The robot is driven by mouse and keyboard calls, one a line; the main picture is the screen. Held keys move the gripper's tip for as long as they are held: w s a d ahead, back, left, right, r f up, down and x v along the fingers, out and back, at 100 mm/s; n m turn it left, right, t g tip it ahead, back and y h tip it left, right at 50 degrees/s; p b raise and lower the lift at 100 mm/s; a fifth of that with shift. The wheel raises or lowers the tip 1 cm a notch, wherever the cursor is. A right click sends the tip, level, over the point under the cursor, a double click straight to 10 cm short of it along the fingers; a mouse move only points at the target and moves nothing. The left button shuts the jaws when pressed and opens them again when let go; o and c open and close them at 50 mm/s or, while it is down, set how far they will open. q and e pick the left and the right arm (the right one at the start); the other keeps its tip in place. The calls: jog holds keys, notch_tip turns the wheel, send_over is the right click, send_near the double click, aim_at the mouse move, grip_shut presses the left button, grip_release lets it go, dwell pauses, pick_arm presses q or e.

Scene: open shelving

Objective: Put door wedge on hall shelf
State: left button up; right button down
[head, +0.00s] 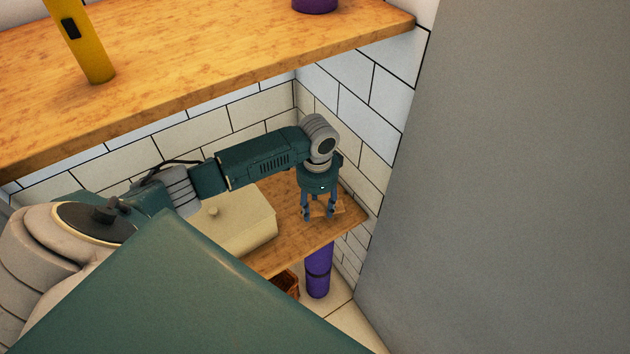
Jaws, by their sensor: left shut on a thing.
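My left gripper (319,215) points down over the right end of the lower wooden shelf (299,253). Its fingers are shut on a small tan, wood-coloured piece, the door wedge (321,211), which is partly hidden by the fingers. The wedge's colour is close to the shelf's, and I cannot tell whether it touches the board or is held just above it. An upper wooden shelf (220,55) runs above my left arm. My right gripper is not in view.
A cream lidded box (240,225) stands on the lower shelf, left of my gripper. A yellow object (83,45) and a purple one (315,4) are on the upper shelf. Below are a purple cylinder (318,270) and a brown basket (287,283). A grey panel (520,180) rises at right.

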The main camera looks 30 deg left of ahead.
aim_at(317, 209)
pick_arm(q)
jog(key=shift+f, duration=1.85)
jog(key=shift+s+f, duration=0.1)
jog(key=shift+f, duration=0.05)
jog(key=o, duration=1.1)
notch_tip(317, 209, up, 12)
jog(key=shift+d+r, duration=0.1)
jog(key=shift+r, duration=0.15)
